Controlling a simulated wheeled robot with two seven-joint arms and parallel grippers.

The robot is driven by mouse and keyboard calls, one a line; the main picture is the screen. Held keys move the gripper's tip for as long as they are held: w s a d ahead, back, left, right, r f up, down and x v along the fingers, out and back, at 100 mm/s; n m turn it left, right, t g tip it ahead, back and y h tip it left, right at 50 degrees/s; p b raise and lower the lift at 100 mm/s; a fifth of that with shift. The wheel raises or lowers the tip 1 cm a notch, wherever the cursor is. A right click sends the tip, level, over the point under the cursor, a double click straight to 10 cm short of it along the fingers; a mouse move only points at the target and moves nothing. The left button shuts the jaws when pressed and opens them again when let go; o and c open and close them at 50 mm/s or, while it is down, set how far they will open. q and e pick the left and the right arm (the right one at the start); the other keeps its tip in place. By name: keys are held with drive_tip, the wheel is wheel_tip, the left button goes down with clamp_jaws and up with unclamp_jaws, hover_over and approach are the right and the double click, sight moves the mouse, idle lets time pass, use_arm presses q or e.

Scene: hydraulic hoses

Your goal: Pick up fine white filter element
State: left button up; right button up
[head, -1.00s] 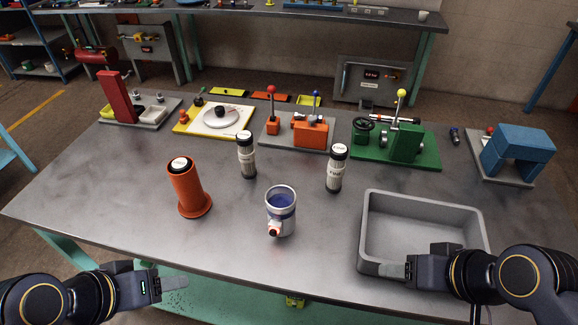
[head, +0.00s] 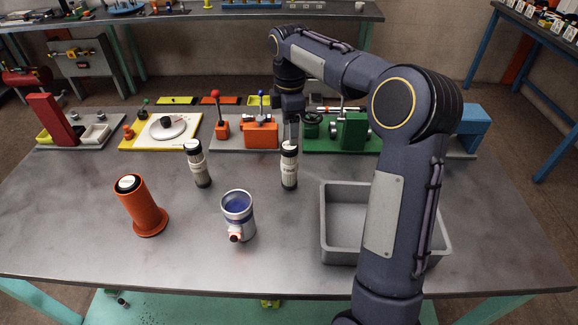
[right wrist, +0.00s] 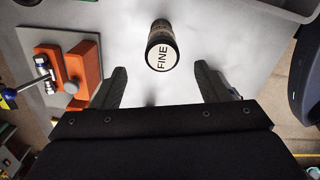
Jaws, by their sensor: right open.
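The fine filter element (head: 289,168) stands upright on the table, a pale cylinder with dark end bands. In the right wrist view its round white top reads FINE (right wrist: 161,58). My right gripper (head: 290,128) points down just above its top; it is open, with the fingers (right wrist: 160,82) apart and the filter showing between and beyond their tips. Nothing is between the fingers. A similar filter element (head: 197,165) stands upright to the left; its label is too small to read. My left gripper is out of view.
A white and blue cup-like housing (head: 239,216) and an orange cylinder (head: 141,206) with a white-topped piece in it stand in front. A grey bin (head: 324,228) is at right, partly hidden by my right arm. Several fixtures, including a green one (head: 350,130), line the back.

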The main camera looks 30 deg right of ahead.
sight(289, 146)
wheel_tip(289, 146, down, 7)
drive_tip(key=shift+s+a+r+p, duration=0.1)
drive_tip(key=shift+a+p, duration=0.05)
drive_tip(key=shift+p, duration=0.15)
drive_tip(key=c, duration=1.4)
